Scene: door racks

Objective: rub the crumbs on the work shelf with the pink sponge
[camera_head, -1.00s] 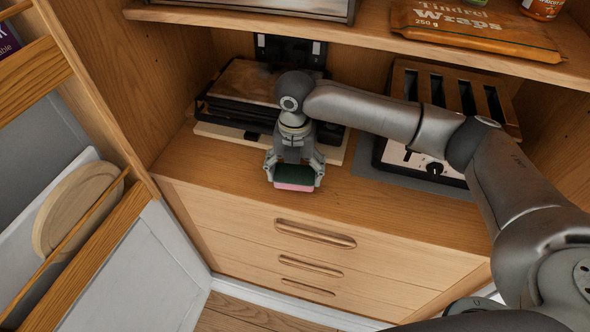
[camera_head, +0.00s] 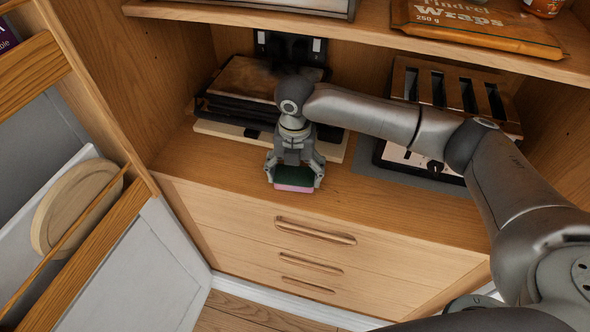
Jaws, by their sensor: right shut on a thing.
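The pink sponge (camera_head: 294,188) has a dark green upper layer and shows at the front edge of the wooden work shelf (camera_head: 220,164). My right gripper (camera_head: 294,178) is shut on it from above, with a finger at each side. I cannot tell whether the sponge touches the shelf. No crumbs can be made out; any under or behind the sponge are hidden. My left gripper is out of view.
A dark press-like appliance (camera_head: 240,92) stands on a pale board behind my gripper. A toaster (camera_head: 455,88) stands at the right on a grey mat. An upper shelf (camera_head: 370,36) holds a wraps packet (camera_head: 475,27). Drawers (camera_head: 313,230) lie below.

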